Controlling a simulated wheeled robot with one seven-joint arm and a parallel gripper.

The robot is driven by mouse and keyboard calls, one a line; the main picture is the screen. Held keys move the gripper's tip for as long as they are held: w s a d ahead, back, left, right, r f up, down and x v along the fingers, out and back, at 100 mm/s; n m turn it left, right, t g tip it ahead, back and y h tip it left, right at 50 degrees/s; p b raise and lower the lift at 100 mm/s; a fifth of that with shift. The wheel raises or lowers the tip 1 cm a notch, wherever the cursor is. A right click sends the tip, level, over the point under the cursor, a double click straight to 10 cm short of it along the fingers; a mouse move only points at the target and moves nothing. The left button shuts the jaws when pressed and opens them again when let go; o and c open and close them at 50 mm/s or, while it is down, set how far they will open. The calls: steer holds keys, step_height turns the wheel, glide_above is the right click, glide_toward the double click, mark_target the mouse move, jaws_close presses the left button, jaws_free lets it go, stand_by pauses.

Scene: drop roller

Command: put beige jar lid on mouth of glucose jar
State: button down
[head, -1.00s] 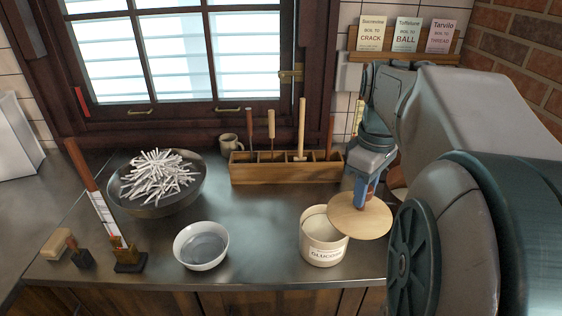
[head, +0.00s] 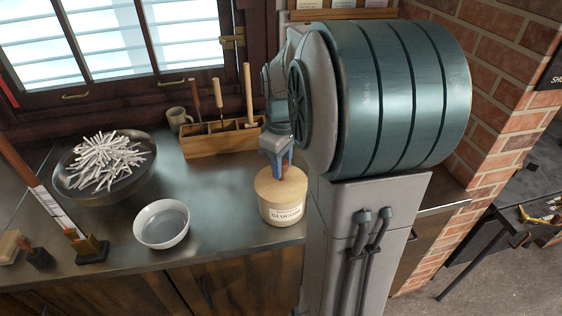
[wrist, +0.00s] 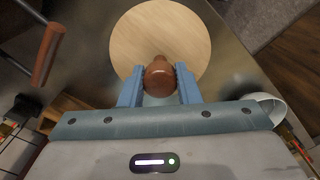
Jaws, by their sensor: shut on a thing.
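The beige jar lid (head: 272,190) is a round wooden disc with a brown knob. It lies over the mouth of the cream glucose jar (head: 283,212), which stands on the counter with its label facing front. In the head view the lid looks level and about centred, though I cannot tell whether it is fully seated. My gripper (head: 284,172) is above the lid, shut on its knob. In the wrist view the lid (wrist: 160,30) fills the space beyond my gripper (wrist: 159,83), the fingers are on both sides of the knob, and the jar is hidden.
A white bowl (head: 162,225) stands left of the jar. A dark bowl of white sticks (head: 105,165) is farther left. A wooden tool box (head: 205,143) is behind, with a mug (head: 178,119) beside it. Counter between bowl and jar is clear.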

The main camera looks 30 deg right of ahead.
steer(key=shift+f, duration=0.15)
steer(key=c, duration=1.1)
jaws_free()
step_height(320, 180, up, 12)
steer(key=s+a+f+m+t, duration=0.1)
steer(key=s+a+f+m, duration=0.1)
steer(key=s+a+f, duration=0.1)
steer(key=s+a+f+m+t, duration=0.1)
steer(key=s+a+f+m, duration=0.1)
steer(key=s+a, duration=0.3)
steer(key=s+a+f+m+t, duration=0.1)
steer(key=s+a+f, duration=0.3)
steer(key=f, duration=0.1)
steer(key=shift+s+a+f+m, duration=0.1)
steer(key=shift+s+m, duration=0.1)
steer(key=shift+m, duration=0.2)
